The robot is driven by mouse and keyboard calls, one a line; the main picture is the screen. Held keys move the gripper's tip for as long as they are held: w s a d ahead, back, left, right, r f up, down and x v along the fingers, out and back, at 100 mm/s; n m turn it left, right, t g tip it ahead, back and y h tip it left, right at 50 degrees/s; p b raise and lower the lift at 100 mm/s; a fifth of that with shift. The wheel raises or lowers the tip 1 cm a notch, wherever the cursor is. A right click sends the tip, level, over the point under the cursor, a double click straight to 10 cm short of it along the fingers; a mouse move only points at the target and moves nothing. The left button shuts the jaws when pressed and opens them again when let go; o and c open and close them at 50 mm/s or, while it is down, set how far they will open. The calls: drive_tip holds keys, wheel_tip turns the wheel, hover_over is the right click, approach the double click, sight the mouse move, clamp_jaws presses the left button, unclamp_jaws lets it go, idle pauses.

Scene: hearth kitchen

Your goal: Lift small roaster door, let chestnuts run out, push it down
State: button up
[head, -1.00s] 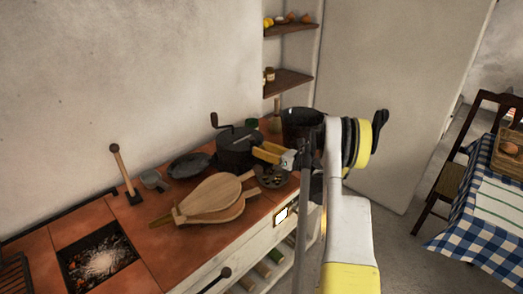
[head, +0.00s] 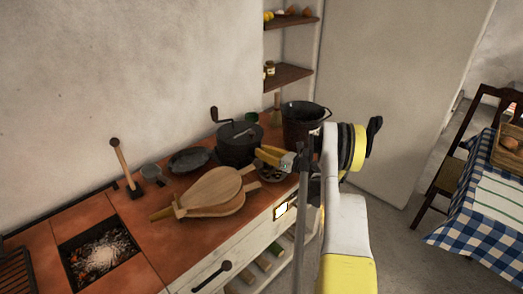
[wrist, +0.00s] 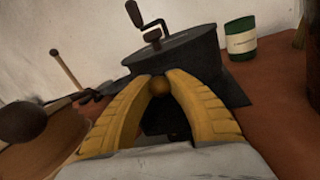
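The small roaster (head: 237,148) is a dark drum with a crank on top, standing on the red-brown counter. In the wrist view the roaster (wrist: 185,57) fills the middle, with its crank above. My gripper (head: 262,154) is at the roaster's front right side. In the wrist view the two yellow fingertips of my gripper (wrist: 160,80) close around a small round brass-coloured knob (wrist: 159,87). A dark area shows between the fingers below it; I cannot tell how far the door is raised. A round dark dish (head: 272,176) lies below my gripper, partly hidden; its contents are unclear.
Wooden bellows (head: 212,192) lie in front of the roaster. A dark pan (head: 190,160) is to its left, a black bucket (head: 300,125) to its right. A green tin (wrist: 241,38) stands behind. The ember pit (head: 98,255) is at the left.

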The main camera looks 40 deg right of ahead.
drive_tip(key=o, duration=0.6)
drive_tip(key=shift+f, duration=0.25)
drive_tip(key=shift+c, duration=0.2)
drive_tip(key=shift+s, duration=0.1)
drive_tip(key=v, duration=1.2)
drive_tip(key=shift+r, duration=0.15)
